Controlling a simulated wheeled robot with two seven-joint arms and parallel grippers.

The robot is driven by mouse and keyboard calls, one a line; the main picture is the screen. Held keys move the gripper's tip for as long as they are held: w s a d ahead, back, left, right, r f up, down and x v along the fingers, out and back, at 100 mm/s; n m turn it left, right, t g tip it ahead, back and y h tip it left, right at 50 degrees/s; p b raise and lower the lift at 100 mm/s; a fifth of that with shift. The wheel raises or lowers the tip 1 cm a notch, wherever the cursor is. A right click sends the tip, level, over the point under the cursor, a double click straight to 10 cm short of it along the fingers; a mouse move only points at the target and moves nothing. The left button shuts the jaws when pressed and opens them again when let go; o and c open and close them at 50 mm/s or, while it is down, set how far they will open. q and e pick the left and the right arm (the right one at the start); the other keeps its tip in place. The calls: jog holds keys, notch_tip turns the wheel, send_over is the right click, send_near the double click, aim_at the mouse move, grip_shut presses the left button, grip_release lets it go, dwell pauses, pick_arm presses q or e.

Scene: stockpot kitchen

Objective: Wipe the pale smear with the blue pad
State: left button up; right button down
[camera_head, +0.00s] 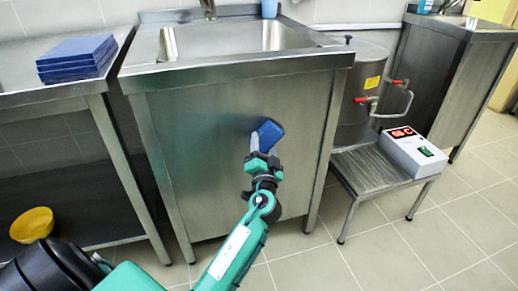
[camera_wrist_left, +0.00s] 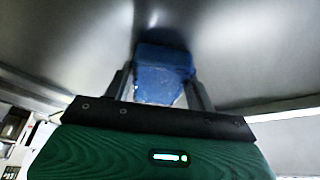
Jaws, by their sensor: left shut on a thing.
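The blue pad (camera_head: 268,133) is held at the front steel panel (camera_head: 200,160) of the sink cabinet. My left gripper (camera_head: 262,158) is shut on the pad. In the left wrist view the blue pad (camera_wrist_left: 165,70) sits between the two fingers, with its far end at the steel surface; I cannot tell whether it presses flat. A paler patch shows on the pad's near face there. I cannot make out the pale smear on the panel; the pad and gripper may cover it. My right gripper is not in view.
Blue stacked pads (camera_head: 76,57) lie on the left steel table. A yellow bowl (camera_head: 33,224) is on its lower shelf. The floor in front is clear.

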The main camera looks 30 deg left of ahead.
aim_at(275, 143)
pick_arm(q)
jog(key=shift+w+d+b, duration=0.8)
jog(key=shift+w+d, duration=0.3)
jog(key=shift+w, duration=0.2)
jog(key=shift+w+d+f+b, duration=0.15)
jog(key=shift+w+d+b, duration=0.75)
jog(key=shift+w, duration=0.1)
jog(key=shift+w+d, duration=0.45)
jog(key=shift+s, duration=0.1)
jog(key=shift+s+d+b, duration=0.45)
jog(key=shift+s+d, duration=0.5)
jog(key=shift+d, duration=0.2)
jog(key=shift+s+d+b, duration=0.45)
jog(key=shift+s+d, duration=0.5)
jog(key=shift+d, duration=0.15)
